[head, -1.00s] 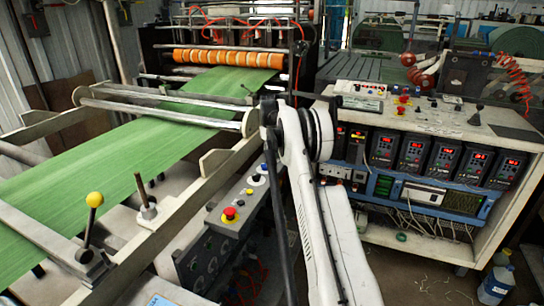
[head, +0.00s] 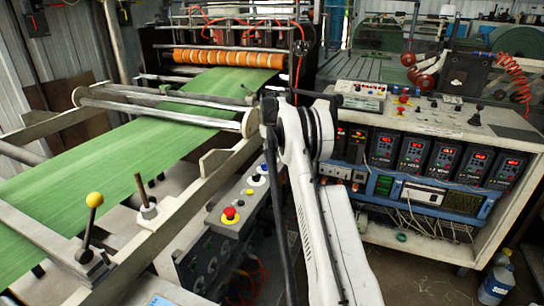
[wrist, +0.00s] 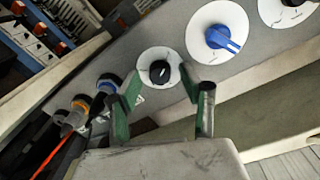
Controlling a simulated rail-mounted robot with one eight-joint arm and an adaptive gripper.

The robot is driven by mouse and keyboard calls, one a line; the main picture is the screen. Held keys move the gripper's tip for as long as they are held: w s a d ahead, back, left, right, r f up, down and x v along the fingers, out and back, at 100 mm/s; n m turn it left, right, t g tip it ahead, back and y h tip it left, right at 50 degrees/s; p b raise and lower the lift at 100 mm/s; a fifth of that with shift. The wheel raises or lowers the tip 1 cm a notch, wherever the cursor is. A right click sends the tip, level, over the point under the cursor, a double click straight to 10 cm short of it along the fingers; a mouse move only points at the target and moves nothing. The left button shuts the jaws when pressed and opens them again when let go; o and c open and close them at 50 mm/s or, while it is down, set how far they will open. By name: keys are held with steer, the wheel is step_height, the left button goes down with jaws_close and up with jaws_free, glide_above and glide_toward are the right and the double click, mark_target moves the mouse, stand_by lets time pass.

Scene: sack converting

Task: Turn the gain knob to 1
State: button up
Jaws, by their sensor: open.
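In the wrist view, a small black knob (wrist: 161,71) with a white pointer line sits on a round white dial plate. The line tilts up to the right in the picture. The scale marks are too small to read, and I cannot read which knob is labelled gain. My gripper (wrist: 160,76) is open, its green-padded fingertips on either side of this black knob; I cannot tell whether they touch it. A larger blue knob (wrist: 221,40) on a white plate is to the right. In the head view, my arm hides the gripper and part of the sloping control panel (head: 243,192).
A third dial (wrist: 290,9) is at the wrist view's upper right. Push buttons (wrist: 107,84) lie left of the black knob. In the head view, a red button (head: 230,214) stands on the panel's near end, and an instrument bench (head: 455,125) is at the right.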

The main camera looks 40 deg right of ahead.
mark_target(271, 157)
step_height(271, 157, up, 11)
steer(key=shift+a, duration=0.25)
stand_by(0.4)
steer(key=shift+r, duration=0.1)
steer(key=s+a+r+t, duration=0.1)
steer(key=s+a+r, duration=0.2)
steer(key=a+r, duration=1)
steer(key=s+a+r+t, duration=0.1)
steer(key=s+a+r, duration=0.1)
steer(key=s+a, duration=0.45)
steer(key=s+a+r+t, duration=0.1)
steer(key=s+a+r, duration=0.2)
steer(key=a, duration=0.6)
steer(key=s+a+f+t, duration=0.2)
steer(key=s+a, duration=1)
steer(key=s, duration=0.3)
steer(key=s+a+f+t, duration=0.1)
steer(key=s+a+f, duration=0.2)
steer(key=s+f, duration=0.2)
steer(key=s+a+f+t, duration=0.1)
steer(key=s+a+f, duration=0.3)
steer(key=s, duration=0.6)
steer(key=shift+s+a+f+m+y, duration=0.2)
steer(key=shift+a+f+m+y, duration=0.1)
steer(key=shift+f, duration=0.5)
